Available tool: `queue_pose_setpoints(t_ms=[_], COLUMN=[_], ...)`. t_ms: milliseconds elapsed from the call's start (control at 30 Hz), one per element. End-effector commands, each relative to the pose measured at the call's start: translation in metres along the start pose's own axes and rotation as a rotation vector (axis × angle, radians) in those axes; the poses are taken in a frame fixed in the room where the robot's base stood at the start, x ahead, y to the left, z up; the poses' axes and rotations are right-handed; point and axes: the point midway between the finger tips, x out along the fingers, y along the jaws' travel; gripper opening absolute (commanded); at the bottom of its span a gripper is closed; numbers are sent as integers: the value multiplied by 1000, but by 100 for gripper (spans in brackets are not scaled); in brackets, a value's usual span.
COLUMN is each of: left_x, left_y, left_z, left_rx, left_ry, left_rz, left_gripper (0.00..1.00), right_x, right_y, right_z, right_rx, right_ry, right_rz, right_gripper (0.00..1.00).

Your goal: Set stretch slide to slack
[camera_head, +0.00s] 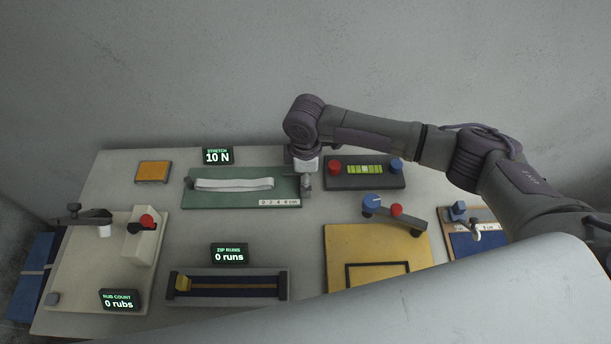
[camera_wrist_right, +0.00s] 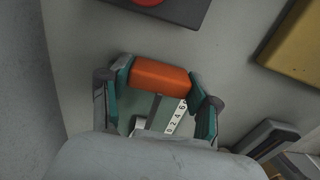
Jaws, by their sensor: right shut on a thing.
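The stretch station is a green board (camera_head: 225,201) at the back middle, with a white elastic band (camera_head: 233,184) lying along it. A number scale (camera_head: 279,203) is at its right front edge and also shows in the right wrist view (camera_wrist_right: 175,117). The stretch display (camera_head: 217,156) reads 10 N. My right gripper (camera_head: 305,184) is at the right end of the board. In the right wrist view its teal fingers are shut on the orange slide handle (camera_wrist_right: 160,75), one at each end. The gripper hides the handle in the head view. My left gripper is not in view.
A dark panel (camera_head: 365,184) with red and blue knobs stands close right of the gripper. A yellow board (camera_head: 375,246) lies front right, a zipper station (camera_head: 227,300) in front, and a rub station (camera_head: 75,255) at left. An orange pad (camera_head: 154,171) lies back left.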

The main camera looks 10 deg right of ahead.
Motion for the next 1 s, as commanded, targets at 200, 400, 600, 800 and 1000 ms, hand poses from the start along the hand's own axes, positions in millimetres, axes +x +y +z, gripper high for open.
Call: queue_pose_setpoints(t_ms=[200, 400, 600, 800, 1000], left_x=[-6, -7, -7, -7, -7], left_y=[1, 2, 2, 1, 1], left_z=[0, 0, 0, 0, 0], left_rx=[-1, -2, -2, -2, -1], left_ry=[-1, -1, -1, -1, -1], left_rz=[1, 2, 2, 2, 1], left_gripper=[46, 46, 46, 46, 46], right_x=[-2, -1, -1, 0, 0], right_y=[-1, 0, 0, 0, 0], right_z=[-31, -53, -53, -53, -53], right_rx=[-1, 1, 1, 1, 1], right_ry=[5, 3, 2, 2, 1], right_rz=[-3, -2, -1, -1, -1], right_gripper=[0, 0, 0, 82, 88])
